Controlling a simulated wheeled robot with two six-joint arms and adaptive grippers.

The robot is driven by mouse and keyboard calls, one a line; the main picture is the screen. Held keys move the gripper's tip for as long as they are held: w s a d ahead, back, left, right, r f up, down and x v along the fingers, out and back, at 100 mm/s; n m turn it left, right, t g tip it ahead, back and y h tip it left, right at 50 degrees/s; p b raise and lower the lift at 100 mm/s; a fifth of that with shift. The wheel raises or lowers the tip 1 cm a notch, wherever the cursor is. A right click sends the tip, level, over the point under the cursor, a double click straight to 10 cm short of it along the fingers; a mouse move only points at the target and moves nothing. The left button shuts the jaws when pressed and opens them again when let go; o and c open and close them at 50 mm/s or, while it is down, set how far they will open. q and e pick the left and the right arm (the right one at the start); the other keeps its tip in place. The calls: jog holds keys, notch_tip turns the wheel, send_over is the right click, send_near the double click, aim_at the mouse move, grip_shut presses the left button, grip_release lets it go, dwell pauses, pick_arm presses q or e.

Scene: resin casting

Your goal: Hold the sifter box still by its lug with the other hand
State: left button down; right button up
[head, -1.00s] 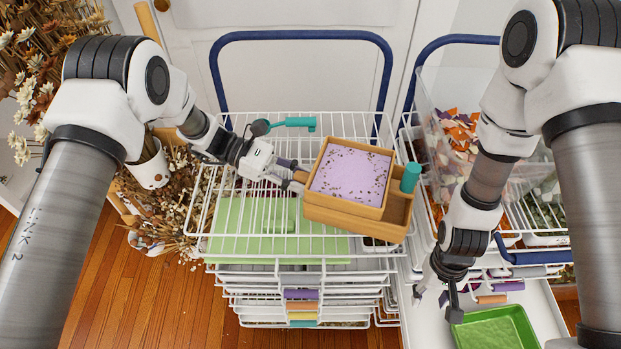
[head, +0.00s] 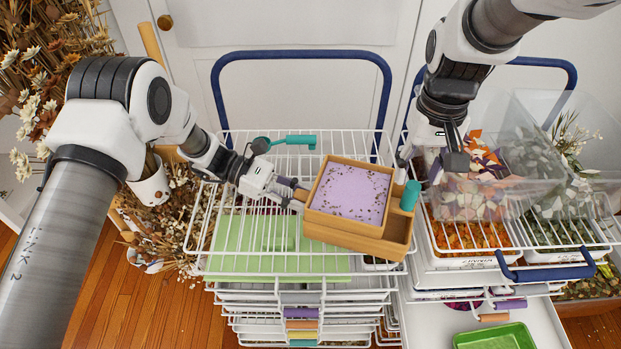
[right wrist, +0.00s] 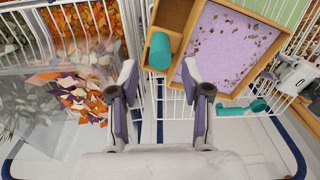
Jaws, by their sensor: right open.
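The sifter box (head: 320,212) is a square wooden box filled with lilac powder with dark flecks. It sits on a wooden tray (head: 372,243) on the wire rack; the box also shows in the right wrist view (right wrist: 192,38). My left gripper (head: 296,192) is at the box's left side, its fingers closed around a small wooden lug that they mostly hide. My right gripper (head: 448,160) is open and empty, above and right of the box. In the right wrist view its fingers (right wrist: 160,92) are apart, with a teal cylinder (right wrist: 160,50) beyond them in the tray.
A teal-handled tool (head: 288,141) lies behind the box on the rack. Clear bins with orange and grey-green flakes (head: 558,178) stand at right. A green tray (head: 495,337) is at the lower right. Dried flowers (head: 40,90) crowd the far left. Blue cart handles rise behind.

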aim_at(412, 193)
notch_tip(412, 193, down, 6)
jog(key=shift+r, duration=0.1)
